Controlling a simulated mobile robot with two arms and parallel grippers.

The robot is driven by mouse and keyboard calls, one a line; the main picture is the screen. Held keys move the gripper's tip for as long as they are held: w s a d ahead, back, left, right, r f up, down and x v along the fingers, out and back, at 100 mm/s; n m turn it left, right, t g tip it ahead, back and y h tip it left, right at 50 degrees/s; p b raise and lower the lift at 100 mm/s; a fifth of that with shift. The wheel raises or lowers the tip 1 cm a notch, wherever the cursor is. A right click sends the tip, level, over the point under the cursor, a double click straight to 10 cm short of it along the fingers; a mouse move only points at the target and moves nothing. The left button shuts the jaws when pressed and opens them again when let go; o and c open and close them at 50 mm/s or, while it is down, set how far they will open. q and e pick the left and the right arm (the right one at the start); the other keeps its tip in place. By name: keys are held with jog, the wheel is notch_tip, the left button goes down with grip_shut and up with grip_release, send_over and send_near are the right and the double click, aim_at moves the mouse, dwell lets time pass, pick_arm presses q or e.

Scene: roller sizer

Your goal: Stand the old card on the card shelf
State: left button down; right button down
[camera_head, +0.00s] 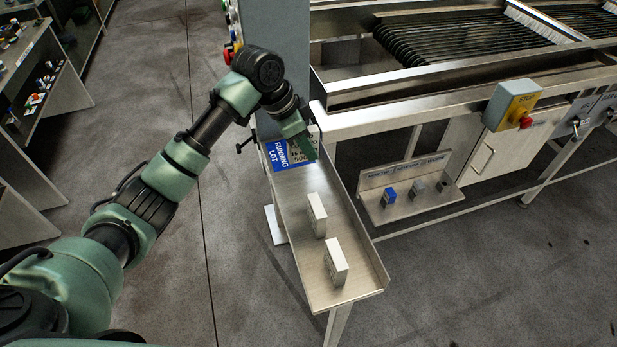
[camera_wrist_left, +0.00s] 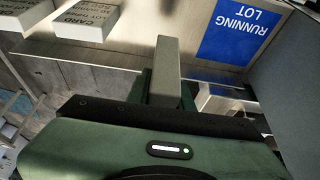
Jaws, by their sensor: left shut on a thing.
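My left gripper (camera_head: 305,142) is shut on a card near the far end of the long steel card shelf (camera_head: 293,232). My right gripper is not in view.
Two white blocks, a farther one (camera_head: 317,214) and a nearer one (camera_head: 336,262), stand on the shelf's near half. A small rack (camera_head: 410,207) with blue, grey and black pieces lies to the right. A grey post (camera_head: 275,40) rises behind the shelf's far end.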

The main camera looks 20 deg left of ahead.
pick_arm(q)
jog(key=p, duration=0.1)
send_over(313, 185)
jog(key=a, duration=0.1)
jog(key=f, duration=0.4)
jog(key=s+f, duration=0.1)
jog(key=f, duration=0.1)
jog(key=shift+a, duration=0.15)
notch_tip(313, 185, down, 4)
jog(key=shift+f+p, duration=0.1)
jog(key=shift+p, duration=0.3)
jog(key=shift+f, duration=0.25)
jog(key=shift+f, duration=0.15)
jog(key=c, duration=1.3)
grip_release()
jog(key=shift+o, duration=0.2)
